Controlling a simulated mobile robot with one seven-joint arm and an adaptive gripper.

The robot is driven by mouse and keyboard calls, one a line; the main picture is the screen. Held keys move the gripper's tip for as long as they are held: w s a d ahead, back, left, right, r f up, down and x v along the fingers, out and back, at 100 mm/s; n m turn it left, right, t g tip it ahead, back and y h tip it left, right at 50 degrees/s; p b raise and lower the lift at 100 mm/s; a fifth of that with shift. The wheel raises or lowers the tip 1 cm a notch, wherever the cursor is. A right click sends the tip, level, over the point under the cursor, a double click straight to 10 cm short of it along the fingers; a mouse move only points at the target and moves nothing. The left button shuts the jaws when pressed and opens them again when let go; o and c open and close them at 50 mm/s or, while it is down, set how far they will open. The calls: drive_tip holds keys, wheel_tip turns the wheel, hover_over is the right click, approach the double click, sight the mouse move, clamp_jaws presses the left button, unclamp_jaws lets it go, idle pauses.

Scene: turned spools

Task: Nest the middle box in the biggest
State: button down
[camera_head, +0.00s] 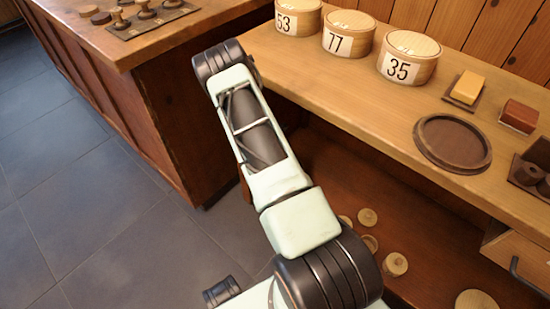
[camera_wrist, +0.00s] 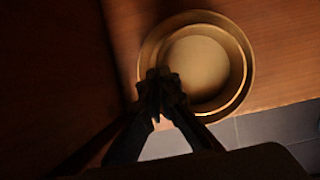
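In the wrist view, a round, open, light wooden box, the biggest (camera_wrist: 147,48), shows as the outer ring near the top centre. A smaller round ring, the middle box (camera_wrist: 200,60), shows within its outline, slightly off-centre, with its pale floor visible. Whether it rests inside or is held above the biggest one I cannot tell. My gripper (camera_wrist: 162,85) is dark, and its fingertips are close together at the lower left rim of the smaller ring, appearing closed on its wall. In the head view the arm hides my gripper and no open boxes can be made out.
Lidded round boxes labelled 53 (camera_head: 298,17), 77 (camera_head: 348,34) and 35 (camera_head: 408,58) stand on the counter (camera_head: 330,85). A dark round tray (camera_head: 453,142), a yellow block (camera_head: 467,87) and a red-brown block (camera_head: 519,116) lie farther right. Small turned pieces (camera_head: 396,264) lie on the lower shelf.

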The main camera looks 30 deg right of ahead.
drive_tip(key=c, duration=1.7)
unclamp_jaws()
drive_tip(key=shift+r, duration=0.25)
drive_tip(key=shift+r+p, duration=0.45)
drive_tip(key=shift+p, duration=0.1)
drive_tip(key=shift+r, duration=0.1)
